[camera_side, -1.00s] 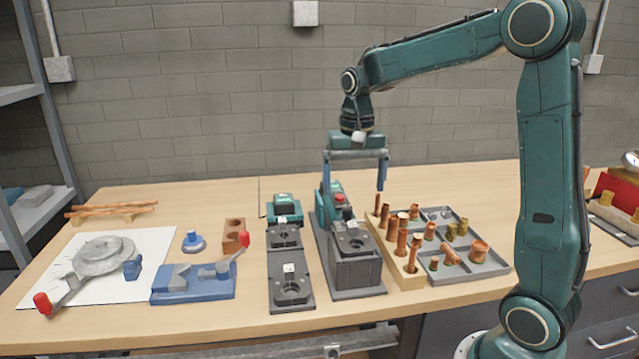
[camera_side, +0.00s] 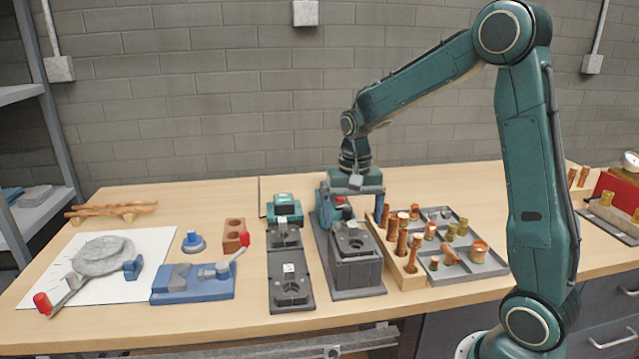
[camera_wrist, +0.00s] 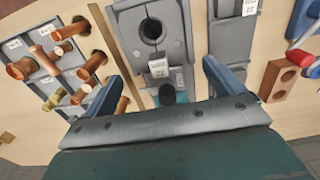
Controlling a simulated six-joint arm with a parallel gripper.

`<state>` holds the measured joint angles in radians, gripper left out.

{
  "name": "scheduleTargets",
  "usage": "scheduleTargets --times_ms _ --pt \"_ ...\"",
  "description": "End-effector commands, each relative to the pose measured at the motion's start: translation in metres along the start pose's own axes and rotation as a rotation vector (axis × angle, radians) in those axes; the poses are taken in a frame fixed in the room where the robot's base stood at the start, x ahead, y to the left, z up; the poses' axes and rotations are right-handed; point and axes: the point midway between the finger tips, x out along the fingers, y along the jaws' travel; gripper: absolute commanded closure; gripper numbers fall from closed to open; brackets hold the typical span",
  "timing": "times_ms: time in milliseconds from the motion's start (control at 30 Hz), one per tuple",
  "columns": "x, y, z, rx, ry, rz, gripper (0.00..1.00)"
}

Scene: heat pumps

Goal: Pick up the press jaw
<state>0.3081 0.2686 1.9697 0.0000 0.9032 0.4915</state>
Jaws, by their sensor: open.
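Two dark grey pieces with round holes and white tags look like press jaws; I cannot tell which is meant. One (camera_side: 352,242) sits on a raised block in mid-table, the other (camera_side: 291,290) on a low plate to its left. In the wrist view the raised piece (camera_wrist: 150,28) is ahead, in line with the gap between my fingers, and the other (camera_wrist: 236,38) is to its right. My gripper (camera_side: 352,208) is open and empty. It is lowered behind the raised piece, around a teal-and-red tool part (camera_side: 338,208) that its fingers partly hide.
A wooden rack (camera_side: 408,282) and a grey tray (camera_side: 492,268) of copper fittings stand close on the right. A second teal tool part (camera_side: 284,208) is to the left. A blue fixture with a red-knobbed lever (camera_side: 200,288) lies farther left. Clear table lies behind.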

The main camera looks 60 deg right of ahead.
Motion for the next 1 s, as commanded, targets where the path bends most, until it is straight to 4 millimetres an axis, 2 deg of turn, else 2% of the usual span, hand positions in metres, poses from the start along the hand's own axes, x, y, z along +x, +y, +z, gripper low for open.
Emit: scheduleTargets --times_ms 100,267,800,867,1000 --pt "0.015 0.0 0.001 0.0 -0.003 0.002 0.06" --pt "0.027 0.0 0.001 -0.001 -0.002 0.002 0.06" --pt "0.029 0.0 0.0 0.0 0.0 0.001 0.06" --pt "0.029 0.0 0.0 0.0 0.0 0.001 0.16" --pt "0.029 0.0 0.0 0.0 0.0 0.001 0.44"
